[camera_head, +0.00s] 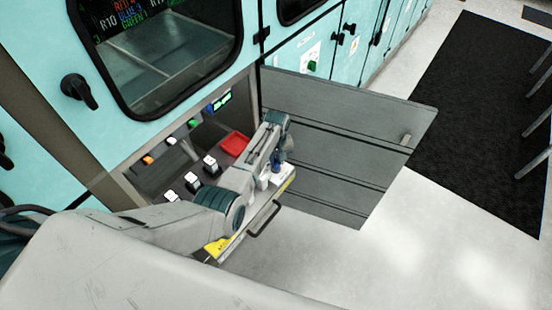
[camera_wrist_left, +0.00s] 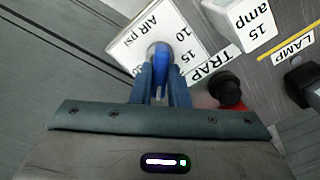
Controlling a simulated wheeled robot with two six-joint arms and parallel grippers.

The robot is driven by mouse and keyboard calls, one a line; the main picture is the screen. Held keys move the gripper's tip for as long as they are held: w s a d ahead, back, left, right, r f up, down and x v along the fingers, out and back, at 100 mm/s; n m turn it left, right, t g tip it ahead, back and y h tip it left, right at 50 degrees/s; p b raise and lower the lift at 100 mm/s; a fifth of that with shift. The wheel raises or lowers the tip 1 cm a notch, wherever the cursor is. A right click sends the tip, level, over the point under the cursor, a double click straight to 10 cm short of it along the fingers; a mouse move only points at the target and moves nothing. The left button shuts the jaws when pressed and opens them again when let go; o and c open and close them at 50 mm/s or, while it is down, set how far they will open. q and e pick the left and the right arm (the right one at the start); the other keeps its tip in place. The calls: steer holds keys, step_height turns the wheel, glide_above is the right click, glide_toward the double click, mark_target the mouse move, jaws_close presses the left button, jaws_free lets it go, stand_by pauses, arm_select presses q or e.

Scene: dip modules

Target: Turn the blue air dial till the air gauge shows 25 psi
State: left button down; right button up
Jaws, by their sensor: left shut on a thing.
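The blue air dial (camera_wrist_left: 160,54) sits on a white plate (camera_wrist_left: 135,35) marked "AIR psi" in the left wrist view. The numbers 10 and 15 show beside it; other marks are partly hidden. My left gripper (camera_wrist_left: 160,80) has its two fingers closed on the dial, one on each side. In the head view the left gripper (camera_head: 278,160) is at the right end of the control shelf, with a small blue part of the dial (camera_head: 277,166) at its tips. The air gauge's needle or reading cannot be made out. My right gripper is not in view.
A black knob (camera_wrist_left: 227,90) by the "TRAP" label is close to the fingers. A small green-lit display (camera_head: 220,101) is unreadable. A grey door (camera_head: 350,140) stands open at right.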

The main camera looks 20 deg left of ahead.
mark_target(276, 161)
arm_select(q)
steer(key=shift+r, duration=0.1)
steer(key=c, duration=1.4)
jaws_free()
step_height(276, 161, up, 11)
steer(key=b, duration=0.1)
steer(key=shift+b, duration=0.3)
steer(key=shift+f, duration=0.2)
